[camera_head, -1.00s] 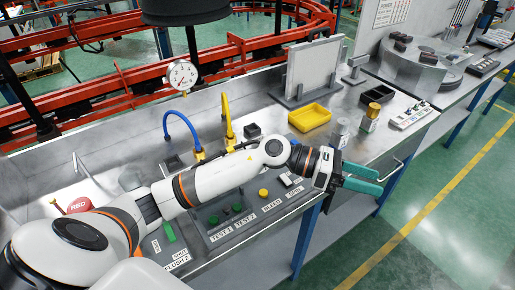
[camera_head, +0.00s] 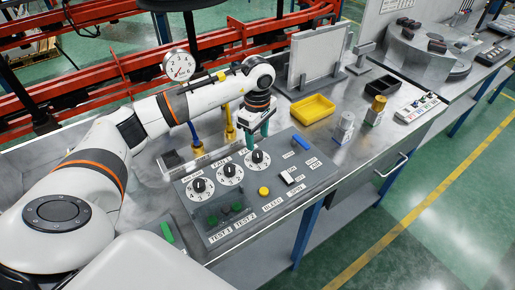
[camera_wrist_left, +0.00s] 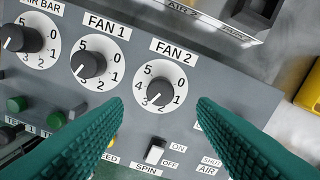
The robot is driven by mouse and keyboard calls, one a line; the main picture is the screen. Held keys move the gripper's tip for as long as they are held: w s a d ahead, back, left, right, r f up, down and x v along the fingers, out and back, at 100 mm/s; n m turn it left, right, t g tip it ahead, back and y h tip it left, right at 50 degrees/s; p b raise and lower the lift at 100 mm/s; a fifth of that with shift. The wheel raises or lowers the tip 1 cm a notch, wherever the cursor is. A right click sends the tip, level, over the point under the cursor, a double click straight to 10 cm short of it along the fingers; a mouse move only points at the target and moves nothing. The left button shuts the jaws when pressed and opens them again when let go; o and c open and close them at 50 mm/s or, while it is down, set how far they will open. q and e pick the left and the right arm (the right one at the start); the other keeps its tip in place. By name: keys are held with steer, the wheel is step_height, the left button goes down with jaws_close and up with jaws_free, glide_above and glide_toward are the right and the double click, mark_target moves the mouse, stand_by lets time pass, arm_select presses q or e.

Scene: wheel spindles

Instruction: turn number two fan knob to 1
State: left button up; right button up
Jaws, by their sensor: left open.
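The control panel (camera_head: 262,195) carries three black knobs on white dials in a row. The FAN 2 knob (camera_wrist_left: 159,91) is the rightmost, also in the head view (camera_head: 258,157). Its white pointer mark faces lower left, around the 3, though the exact number is hard to read; the 1 is at the dial's lower right. My left gripper (camera_head: 258,132) points down just above this knob. In the wrist view its green fingers (camera_wrist_left: 160,112) are open, one on each side of the dial, and hold nothing. My right gripper is out of view.
The FAN 1 knob (camera_wrist_left: 89,65) sits close left of FAN 2. A white SPIN switch (camera_wrist_left: 155,150) lies below it. A pressure gauge (camera_head: 179,65) and hose fittings stand behind. A yellow bin (camera_head: 312,109) and jars (camera_head: 345,128) are to the right.

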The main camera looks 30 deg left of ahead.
mark_target(257, 153)
arm_select(q)
step_height(257, 153, down, 7)
steer(key=shift+r+p, duration=0.15)
steer(key=shift+p, duration=0.5)
steer(key=c, duration=1)
steer(key=shift+o, duration=0.2)
